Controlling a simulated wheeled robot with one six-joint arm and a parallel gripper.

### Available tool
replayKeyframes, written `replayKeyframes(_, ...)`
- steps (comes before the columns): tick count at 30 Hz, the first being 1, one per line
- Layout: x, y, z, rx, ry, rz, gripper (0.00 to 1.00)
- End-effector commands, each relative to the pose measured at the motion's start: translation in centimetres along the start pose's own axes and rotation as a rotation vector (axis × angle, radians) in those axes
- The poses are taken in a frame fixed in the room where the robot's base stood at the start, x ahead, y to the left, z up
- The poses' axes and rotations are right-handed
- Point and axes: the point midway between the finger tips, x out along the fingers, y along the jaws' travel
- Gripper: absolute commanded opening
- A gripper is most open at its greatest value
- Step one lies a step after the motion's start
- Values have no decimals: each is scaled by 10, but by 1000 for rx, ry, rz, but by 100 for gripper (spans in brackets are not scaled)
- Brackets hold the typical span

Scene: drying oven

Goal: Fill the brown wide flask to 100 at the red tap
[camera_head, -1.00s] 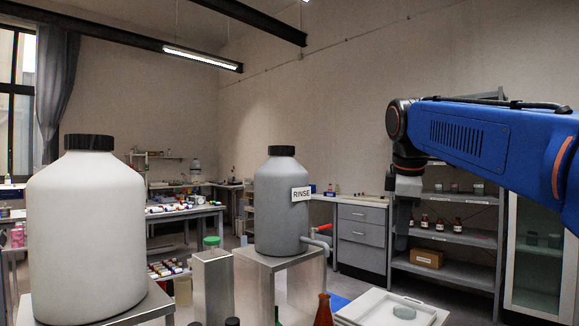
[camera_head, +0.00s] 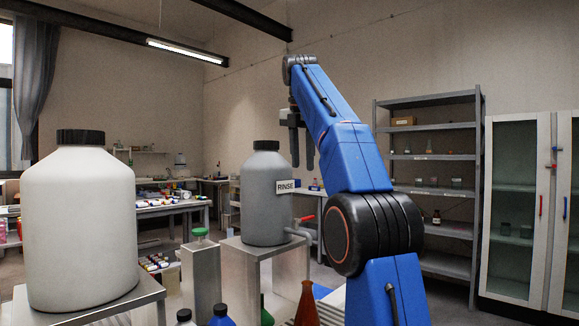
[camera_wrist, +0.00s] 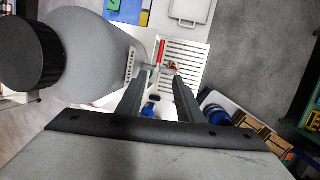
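A brown flask (camera_head: 306,304) with a narrow neck stands at the bottom edge of the head view; its base is cut off and no fill level or marking is readable. The red tap (camera_head: 305,219) is a red lever on the spout of the grey RINSE container (camera_head: 263,198). My gripper (camera_head: 303,150) hangs fingers-down above and right of this container, with its fingers apart and nothing seen between them. In the wrist view, the red lever (camera_wrist: 161,50) lies just beyond the open fingertips. A small reddish object near them there is unclear.
A large white container (camera_head: 80,230) stands on a metal stand at left. A green-topped item (camera_head: 200,232) is on a metal post beside the RINSE stand. Shelves (camera_head: 430,185) and a glass cabinet (camera_head: 515,210) stand at right.

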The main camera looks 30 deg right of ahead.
Motion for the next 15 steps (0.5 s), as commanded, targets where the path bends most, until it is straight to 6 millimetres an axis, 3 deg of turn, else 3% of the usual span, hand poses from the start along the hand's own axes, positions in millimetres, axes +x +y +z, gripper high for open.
replayKeyframes(7, 12, 0, 0, -4, 1, -3, 33)
replayKeyframes(15, 45, 0, 0, -3, 4, -6, 33)
